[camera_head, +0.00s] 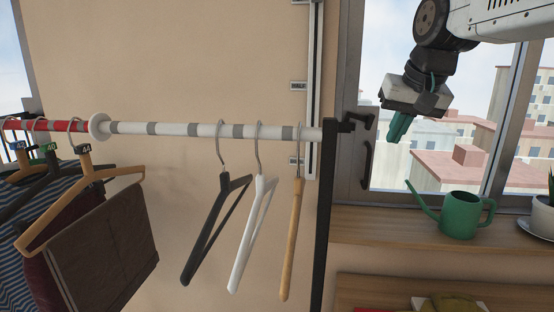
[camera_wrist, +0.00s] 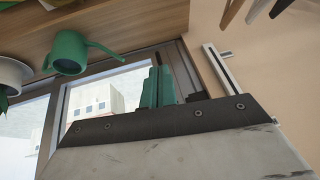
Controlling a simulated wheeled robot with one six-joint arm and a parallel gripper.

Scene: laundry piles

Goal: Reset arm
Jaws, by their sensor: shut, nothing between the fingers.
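My gripper (camera_head: 397,126) shows at the upper right in the head view, in front of the window and above the sill. Its green fingers are shut and hold nothing. In the wrist view the fingers (camera_wrist: 158,87) stand close together, and the picture is turned over. My arm comes in from the top right corner. The gripper is apart from the rail, the hangers and the watering can.
A rail (camera_head: 190,129) carries black (camera_head: 212,230), white (camera_head: 248,235) and wooden (camera_head: 292,240) empty hangers, with hung clothes (camera_head: 105,250) at left. A black post (camera_head: 325,220) stands beside the window. A green watering can (camera_head: 461,214) and a potted plant (camera_head: 541,215) stand on the sill (camera_head: 390,222).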

